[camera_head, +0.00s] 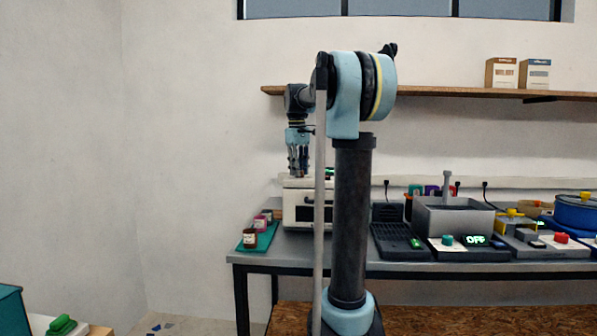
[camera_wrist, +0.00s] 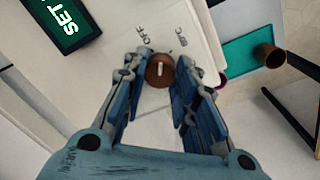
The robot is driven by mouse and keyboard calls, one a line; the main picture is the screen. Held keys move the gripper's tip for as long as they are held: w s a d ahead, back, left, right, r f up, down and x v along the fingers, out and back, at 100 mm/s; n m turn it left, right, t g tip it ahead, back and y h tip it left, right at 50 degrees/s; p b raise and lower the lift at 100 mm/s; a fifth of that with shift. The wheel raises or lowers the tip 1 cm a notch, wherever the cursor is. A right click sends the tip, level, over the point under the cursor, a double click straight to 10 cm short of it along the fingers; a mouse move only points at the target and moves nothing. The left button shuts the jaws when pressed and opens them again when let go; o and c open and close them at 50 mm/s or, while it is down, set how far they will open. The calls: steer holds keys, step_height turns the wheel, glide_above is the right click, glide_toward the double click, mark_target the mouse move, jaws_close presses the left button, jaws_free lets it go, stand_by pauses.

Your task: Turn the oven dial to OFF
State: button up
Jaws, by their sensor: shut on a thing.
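The oven (camera_head: 302,207) is a white box with a dark front window at the left end of the bench. Its brown dial (camera_wrist: 160,70) sits on the white top and has a short pale mark pointing roughly up in the wrist view. My gripper (camera_head: 298,173) points down at the oven top. In the wrist view its blue fingers (camera_wrist: 160,72) are closed on the dial from both sides.
A teal tray (camera_head: 266,238) with several small jars lies left of the oven, near the bench end. Right of the oven are a dark drip-tray device (camera_head: 397,240) and a unit whose display (camera_head: 475,240) reads OFF. A wall shelf (camera_head: 440,91) runs above.

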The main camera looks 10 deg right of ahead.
steer(key=n, duration=0.6)
steer(key=shift+d, duration=0.1)
steer(key=shift+c, duration=0.2)
steer(key=shift+n, duration=0.3)
steer(key=o, duration=1.1)
steer(key=shift+w, duration=0.1)
steer(key=r, duration=1.2)
steer(key=shift+s+a, duration=0.2)
steer(key=shift+s, duration=0.15)
steer(key=shift+f, duration=0.1)
